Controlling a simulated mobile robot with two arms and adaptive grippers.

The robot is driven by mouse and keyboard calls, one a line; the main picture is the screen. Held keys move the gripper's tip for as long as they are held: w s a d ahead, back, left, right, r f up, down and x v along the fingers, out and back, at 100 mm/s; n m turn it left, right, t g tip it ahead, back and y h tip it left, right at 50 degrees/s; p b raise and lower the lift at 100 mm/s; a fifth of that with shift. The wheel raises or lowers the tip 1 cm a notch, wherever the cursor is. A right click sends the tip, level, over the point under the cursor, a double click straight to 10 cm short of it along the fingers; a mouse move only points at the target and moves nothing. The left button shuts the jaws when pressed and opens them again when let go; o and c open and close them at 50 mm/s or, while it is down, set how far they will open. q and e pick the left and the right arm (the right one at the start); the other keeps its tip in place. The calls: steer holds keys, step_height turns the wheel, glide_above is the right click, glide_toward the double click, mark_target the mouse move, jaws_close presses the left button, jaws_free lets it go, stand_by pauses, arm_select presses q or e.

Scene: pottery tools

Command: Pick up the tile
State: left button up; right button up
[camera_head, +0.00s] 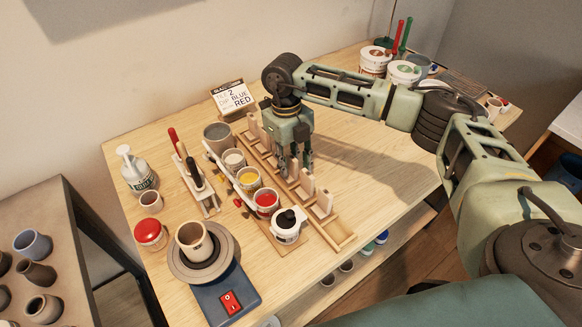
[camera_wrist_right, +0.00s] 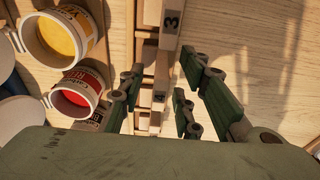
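A wooden rack (camera_head: 336,233) on the table holds several upright pale tiles in a row. One tile (camera_head: 306,184) stands just in front of my right gripper (camera_head: 294,170), and another tile (camera_head: 253,124) stands behind it. My right gripper points down over the rack with its fingers apart. In the right wrist view, the open fingers (camera_wrist_right: 158,102) lie on both sides of the row, with a tile marked 3 (camera_wrist_right: 172,22) and a 4 marking visible. Contact with any tile cannot be told. My left gripper is not in view.
A sign (camera_head: 234,98) reading "TILE 2 DIP BLUE" and "RED" stands behind the rack. Yellow (camera_head: 248,179) and red (camera_head: 266,201) glaze cups stand left of the rack. A pottery wheel (camera_head: 200,264) is at front left. The table right of the rack is clear.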

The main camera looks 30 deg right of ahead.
jaws_close()
steer(key=shift+r, duration=0.1)
